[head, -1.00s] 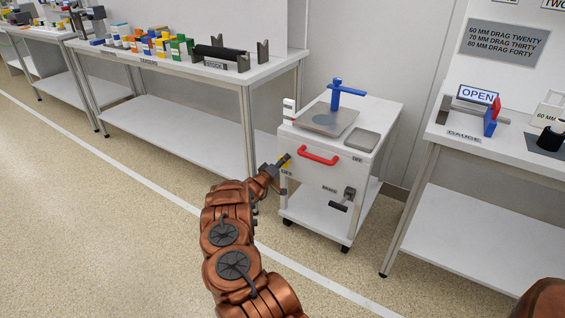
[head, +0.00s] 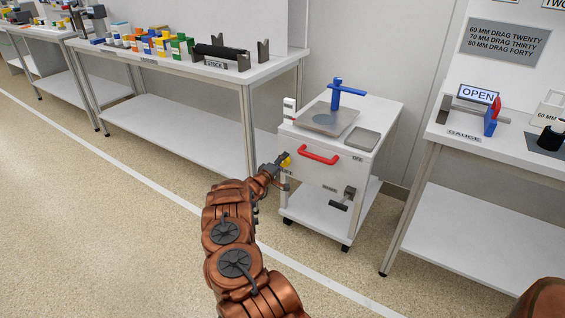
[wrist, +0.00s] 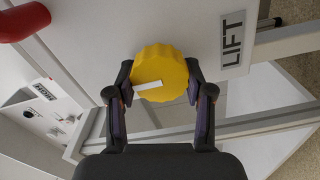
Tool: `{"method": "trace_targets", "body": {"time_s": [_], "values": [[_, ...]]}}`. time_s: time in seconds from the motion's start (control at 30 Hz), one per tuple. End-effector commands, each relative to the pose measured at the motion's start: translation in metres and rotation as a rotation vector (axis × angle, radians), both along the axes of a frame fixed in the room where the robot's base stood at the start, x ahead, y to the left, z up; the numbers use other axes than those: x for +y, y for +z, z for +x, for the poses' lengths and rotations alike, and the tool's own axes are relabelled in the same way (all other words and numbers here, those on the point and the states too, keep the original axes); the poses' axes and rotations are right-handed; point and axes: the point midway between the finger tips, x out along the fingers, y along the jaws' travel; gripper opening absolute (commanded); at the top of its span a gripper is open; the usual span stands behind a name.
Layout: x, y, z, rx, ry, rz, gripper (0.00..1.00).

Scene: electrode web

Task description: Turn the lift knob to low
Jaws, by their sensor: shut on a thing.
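The lift knob is a yellow scalloped disc with a white pointer bar (wrist: 162,72), on the white cart front beside a LIFT label (wrist: 235,42). In the wrist view the pointer lies nearly across the picture, tilted slightly. My gripper (wrist: 161,85) has one finger on each side of the knob and is shut on it. In the head view my gripper (head: 278,166) is at the cart's upper left front, with a bit of the yellow knob (head: 286,162) showing. No low mark is readable.
The cart (head: 312,185) has a red handle (head: 319,156) right of the knob, a lower crank (head: 343,199), and a blue post (head: 337,93) on top. Benches stand left (head: 180,72) and right (head: 500,150). The floor before the cart is clear.

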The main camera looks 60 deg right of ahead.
Motion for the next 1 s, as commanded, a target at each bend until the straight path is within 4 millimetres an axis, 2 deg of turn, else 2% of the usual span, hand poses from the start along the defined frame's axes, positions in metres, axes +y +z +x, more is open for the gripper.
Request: {"method": "trace_targets", "body": {"time_s": [0.13,0.17,0.37,0.77,1.0], "values": [[0.0,0.0,-0.001,0.001,-0.001,0.0,0.17],[0.0,0.0,-0.001,0.001,0.0,0.0,0.55],[0.0,0.0,0.0,0.001,0.0,0.0,0.76],[0.002,0.0,0.0,0.0,0.0,0.0,0.77],[0.02,0.0,0.0,-0.001,0.0,0.003,0.77]]}}
